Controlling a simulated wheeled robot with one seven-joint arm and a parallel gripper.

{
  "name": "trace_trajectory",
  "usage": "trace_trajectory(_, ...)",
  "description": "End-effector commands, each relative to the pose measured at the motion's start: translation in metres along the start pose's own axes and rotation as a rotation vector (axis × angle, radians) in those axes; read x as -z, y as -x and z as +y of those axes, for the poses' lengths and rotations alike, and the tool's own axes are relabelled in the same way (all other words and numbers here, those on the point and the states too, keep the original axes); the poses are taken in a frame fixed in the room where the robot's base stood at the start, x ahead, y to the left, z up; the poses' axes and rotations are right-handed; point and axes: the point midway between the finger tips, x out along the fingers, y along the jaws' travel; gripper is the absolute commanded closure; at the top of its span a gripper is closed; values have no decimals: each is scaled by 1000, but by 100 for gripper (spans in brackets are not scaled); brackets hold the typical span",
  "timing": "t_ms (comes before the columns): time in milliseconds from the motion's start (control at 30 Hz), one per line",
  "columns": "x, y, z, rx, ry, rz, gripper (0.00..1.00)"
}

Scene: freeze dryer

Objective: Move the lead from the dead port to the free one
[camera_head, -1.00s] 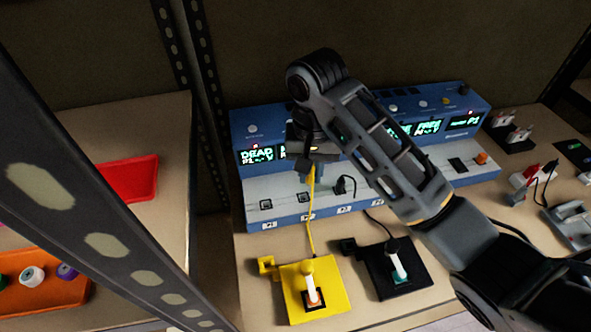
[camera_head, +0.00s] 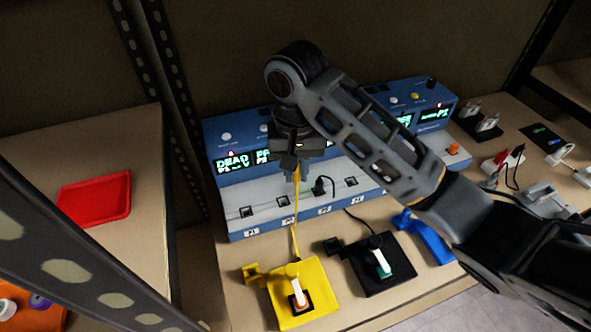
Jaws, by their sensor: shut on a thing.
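The blue unit (camera_head: 225,196) stands at the back of the bench, with several sockets along its pale ledge. A lit display (camera_head: 232,162) at its left reads DEAD P1; the one beside it is partly covered and starts with FR. The P1 socket (camera_head: 247,212) and P2 socket (camera_head: 282,202) look empty. My gripper (camera_head: 298,170) is shut on the yellow lead (camera_head: 295,215), above the ledge near P2. The lead hangs to the yellow plate (camera_head: 325,293) in front. My fingers hide its plug, and I cannot tell the exact height.
A black plug (camera_head: 322,186) sits in the socket right of P2. A black plate (camera_head: 400,262) with a switch and a blue piece (camera_head: 428,236) lie in front. A red tray (camera_head: 95,198) is on the left shelf, behind a slotted metal upright. My arm covers the middle displays.

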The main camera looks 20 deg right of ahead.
Motion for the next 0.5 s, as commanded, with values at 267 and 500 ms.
trace_trajectory(267, 3, 0, 7, 0, -3, -1, 100)
trace_trajectory(500, 13, -1, 31, 1, -2, -1, 100)
